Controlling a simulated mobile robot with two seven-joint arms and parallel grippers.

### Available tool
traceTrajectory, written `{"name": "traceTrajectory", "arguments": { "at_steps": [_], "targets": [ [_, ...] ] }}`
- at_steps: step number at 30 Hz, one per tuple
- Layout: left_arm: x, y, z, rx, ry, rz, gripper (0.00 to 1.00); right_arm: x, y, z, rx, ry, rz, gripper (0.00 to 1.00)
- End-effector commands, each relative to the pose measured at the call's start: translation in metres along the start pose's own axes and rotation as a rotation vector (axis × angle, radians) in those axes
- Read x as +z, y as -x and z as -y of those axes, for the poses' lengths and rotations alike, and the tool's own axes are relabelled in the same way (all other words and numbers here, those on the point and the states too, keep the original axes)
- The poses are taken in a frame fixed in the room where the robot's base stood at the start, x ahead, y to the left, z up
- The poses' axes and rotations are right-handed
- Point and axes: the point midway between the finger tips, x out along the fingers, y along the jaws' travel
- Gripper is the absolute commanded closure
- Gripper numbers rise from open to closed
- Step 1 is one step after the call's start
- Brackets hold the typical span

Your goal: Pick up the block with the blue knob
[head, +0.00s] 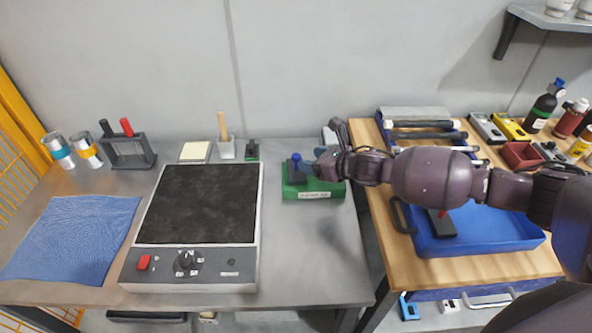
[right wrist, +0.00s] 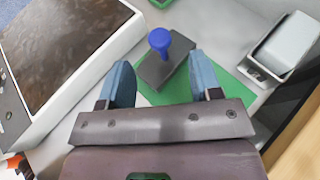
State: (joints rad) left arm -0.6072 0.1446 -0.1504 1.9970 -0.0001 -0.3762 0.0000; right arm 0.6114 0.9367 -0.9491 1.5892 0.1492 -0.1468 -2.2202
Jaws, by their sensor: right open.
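The block with the blue knob (head: 298,168) is a dark grey block on a green base plate (head: 311,190) at the right part of the grey table. In the right wrist view the blue knob (right wrist: 160,41) stands up from the dark block (right wrist: 168,68). My right gripper (head: 313,168) is right beside the knob in the head view. In the right wrist view its blue fingertips (right wrist: 159,78) are apart, with the block ahead of and between them, and nothing is held. My left gripper is in neither view.
A hot plate (head: 199,203) with a dark top stands left of the green base. A blue tray (head: 480,236) sits on the wooden bench at right, with a dark block with a red knob (head: 441,222) in it. A blue cloth (head: 72,236) lies at far left.

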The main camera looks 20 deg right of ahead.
Motion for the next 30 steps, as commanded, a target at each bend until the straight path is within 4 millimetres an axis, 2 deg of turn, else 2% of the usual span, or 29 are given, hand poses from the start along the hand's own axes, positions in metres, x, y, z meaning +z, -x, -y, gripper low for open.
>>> {"name": "traceTrajectory", "arguments": {
  "at_steps": [3, 10, 21, 30],
  "targets": [
    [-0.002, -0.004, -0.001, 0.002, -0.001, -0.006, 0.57, -0.002, -0.018, 0.000, 0.000, -0.002, -0.001, 0.42],
    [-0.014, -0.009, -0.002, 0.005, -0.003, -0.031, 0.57, -0.001, -0.031, 0.000, 0.000, -0.002, -0.001, 0.42],
    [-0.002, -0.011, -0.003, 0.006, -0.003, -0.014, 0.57, -0.002, -0.076, -0.001, 0.000, -0.004, -0.002, 0.42],
    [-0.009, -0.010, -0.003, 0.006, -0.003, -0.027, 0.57, 0.000, -0.080, -0.001, 0.000, -0.001, 0.000, 0.42]
  ]
}}
